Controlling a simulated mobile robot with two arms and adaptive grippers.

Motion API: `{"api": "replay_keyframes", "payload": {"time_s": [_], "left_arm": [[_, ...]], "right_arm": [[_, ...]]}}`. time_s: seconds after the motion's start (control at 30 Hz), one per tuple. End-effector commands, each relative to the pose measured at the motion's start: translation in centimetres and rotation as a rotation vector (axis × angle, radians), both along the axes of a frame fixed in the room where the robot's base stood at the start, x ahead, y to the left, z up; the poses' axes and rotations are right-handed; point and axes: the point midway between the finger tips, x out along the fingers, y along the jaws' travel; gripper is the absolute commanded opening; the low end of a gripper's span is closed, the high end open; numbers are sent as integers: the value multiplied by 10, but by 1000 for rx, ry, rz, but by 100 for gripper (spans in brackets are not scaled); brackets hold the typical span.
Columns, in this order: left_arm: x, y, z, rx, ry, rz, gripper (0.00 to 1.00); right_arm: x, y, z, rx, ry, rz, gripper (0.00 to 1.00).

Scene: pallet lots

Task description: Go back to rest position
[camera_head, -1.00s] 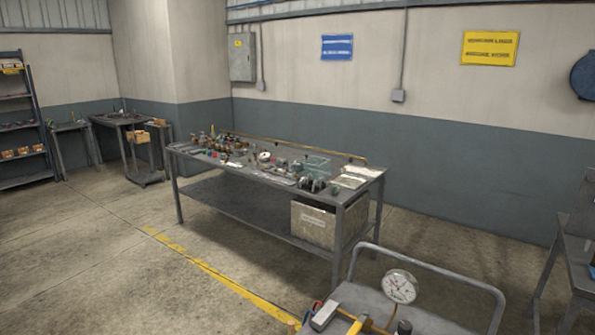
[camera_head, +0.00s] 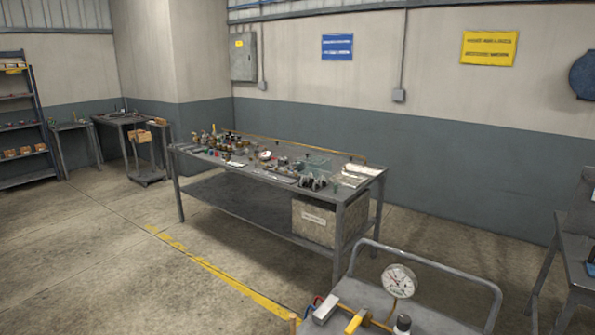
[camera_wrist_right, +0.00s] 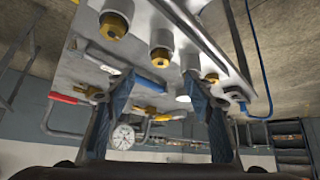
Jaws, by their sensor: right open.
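My right gripper (camera_wrist_right: 161,84) shows in the right wrist view, with its two blue-padded fingers spread apart. No object is held between the fingers. Beyond and around them is a grey metal panel (camera_wrist_right: 92,70) with several brass-tipped fittings. One brass fitting (camera_wrist_right: 160,58) appears in the gap between the fingers; I cannot tell how far away it is. A round white gauge (camera_wrist_right: 123,137) shows near the left finger. Neither gripper shows in the head view, and my left gripper is in no frame.
In the head view, a grey cart (camera_head: 440,319) with a dial gauge (camera_head: 399,281) stands at the lower right. A cluttered workbench (camera_head: 234,172) with a box (camera_head: 314,222) on its lower shelf stands mid-room. Another table (camera_head: 580,262) is at the right edge. The floor at left is clear.

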Motion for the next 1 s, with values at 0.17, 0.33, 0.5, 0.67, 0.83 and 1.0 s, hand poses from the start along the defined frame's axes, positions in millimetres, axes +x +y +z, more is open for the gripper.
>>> {"api": "replay_keyframes", "payload": {"time_s": [0.17, 0.33, 0.5, 0.67, 0.83, 1.0], "left_arm": [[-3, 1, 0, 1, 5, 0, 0], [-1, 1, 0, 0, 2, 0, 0], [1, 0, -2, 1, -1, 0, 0], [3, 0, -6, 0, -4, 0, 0], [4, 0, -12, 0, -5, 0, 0], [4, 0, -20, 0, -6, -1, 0]], "right_arm": [[-51, 12, 2, -17, 151, 42, 49], [-92, 19, 6, -31, 267, 70, 49], [-124, 22, 5, -46, 363, 89, 49], [-115, 23, -35, -45, 373, 88, 49], [-110, 24, -81, -45, 390, 90, 49], [-110, 25, -143, -46, 413, 95, 49]]}}
